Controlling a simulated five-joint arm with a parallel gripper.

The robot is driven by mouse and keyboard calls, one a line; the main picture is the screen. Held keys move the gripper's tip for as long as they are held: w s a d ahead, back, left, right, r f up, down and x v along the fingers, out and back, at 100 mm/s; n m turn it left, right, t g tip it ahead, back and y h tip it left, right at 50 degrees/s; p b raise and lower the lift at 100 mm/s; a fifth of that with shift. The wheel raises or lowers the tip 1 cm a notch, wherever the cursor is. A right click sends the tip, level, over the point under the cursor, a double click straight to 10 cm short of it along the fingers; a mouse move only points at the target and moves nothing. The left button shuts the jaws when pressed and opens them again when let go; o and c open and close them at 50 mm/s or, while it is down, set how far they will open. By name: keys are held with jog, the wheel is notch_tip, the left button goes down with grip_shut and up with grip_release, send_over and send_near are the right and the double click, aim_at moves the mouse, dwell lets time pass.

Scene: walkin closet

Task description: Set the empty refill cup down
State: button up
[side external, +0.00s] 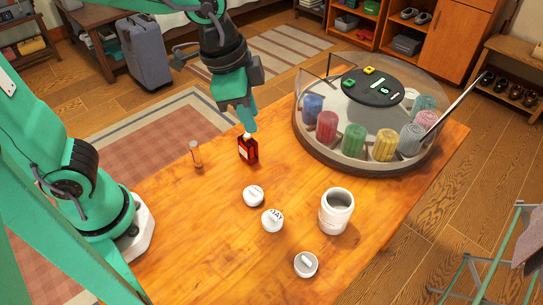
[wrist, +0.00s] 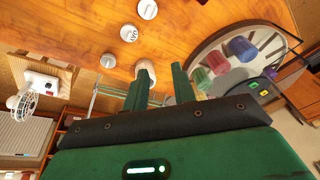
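A white cup-like jar (side external: 334,216) with an open top stands upright at the right of the wooden table; its inside is shaded. I take it for the refill cup, but cannot be sure. In the wrist view a pale round part of it (wrist: 147,66) shows behind the left finger.
A small clear vial (side external: 196,155) stands left of the bottle. A round carousel (side external: 312,150) with several coloured cups and a clear wall fills the table's far right. The front left table is clear.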

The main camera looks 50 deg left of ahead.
jog(key=s+a+n+t, duration=0.1)
jog(key=s+a+n, duration=0.2)
jog(key=a, duration=0.4)
jog(key=s+a+r+n+t+y, duration=0.1)
jog(key=s+a+n+t, duration=0.1)
jog(key=a+n, duration=0.3)
jog(key=shift+s+a+r+n, duration=0.25)
jog(key=shift+s+a+n, duration=0.15)
jog(key=shift+s+a, duration=0.5)
